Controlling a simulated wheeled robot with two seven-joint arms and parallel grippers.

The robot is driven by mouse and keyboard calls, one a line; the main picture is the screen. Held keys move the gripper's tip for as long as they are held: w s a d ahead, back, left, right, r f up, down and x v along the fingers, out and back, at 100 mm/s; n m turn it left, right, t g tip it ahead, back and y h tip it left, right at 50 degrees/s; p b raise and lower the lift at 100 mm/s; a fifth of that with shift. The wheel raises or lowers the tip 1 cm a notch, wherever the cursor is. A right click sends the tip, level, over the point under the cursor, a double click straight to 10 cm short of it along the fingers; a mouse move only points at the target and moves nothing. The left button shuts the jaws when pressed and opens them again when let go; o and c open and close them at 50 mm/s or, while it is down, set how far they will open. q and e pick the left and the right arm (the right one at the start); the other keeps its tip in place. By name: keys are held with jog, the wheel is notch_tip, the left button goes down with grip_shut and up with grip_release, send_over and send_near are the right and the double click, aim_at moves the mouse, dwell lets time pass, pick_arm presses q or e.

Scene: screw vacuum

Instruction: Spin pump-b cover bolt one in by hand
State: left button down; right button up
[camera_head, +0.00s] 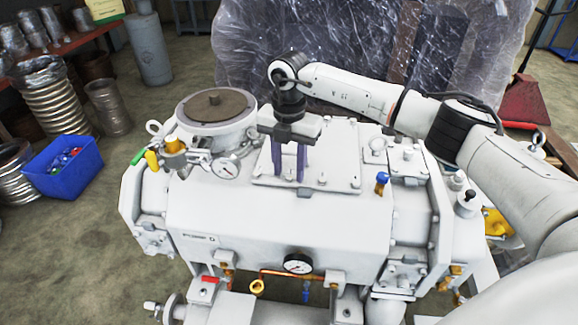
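My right gripper (289,177) is above the pale rectangular cover (333,155) on top of the grey vacuum pump (240,210). Its two purple fingers point straight down at the cover's left part, with a visible gap between them. I see no bolt between the fingers; whether the tips touch the cover is hard to tell. Small bolt heads show along the cover's front edge, including one at the middle (322,182) and one at the right corner (354,184). Which of them is bolt one cannot be told. My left gripper is not in view.
A blue-capped valve (382,182) rises at right. A blue bin (63,167) sits on the floor at left. Plastic sheeting (345,50) hangs behind the pump.

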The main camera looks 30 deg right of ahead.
aim_at(289, 176)
notch_tip(289, 176, up, 10)
jog(key=b, duration=0.1)
jog(key=shift+r, duration=0.2)
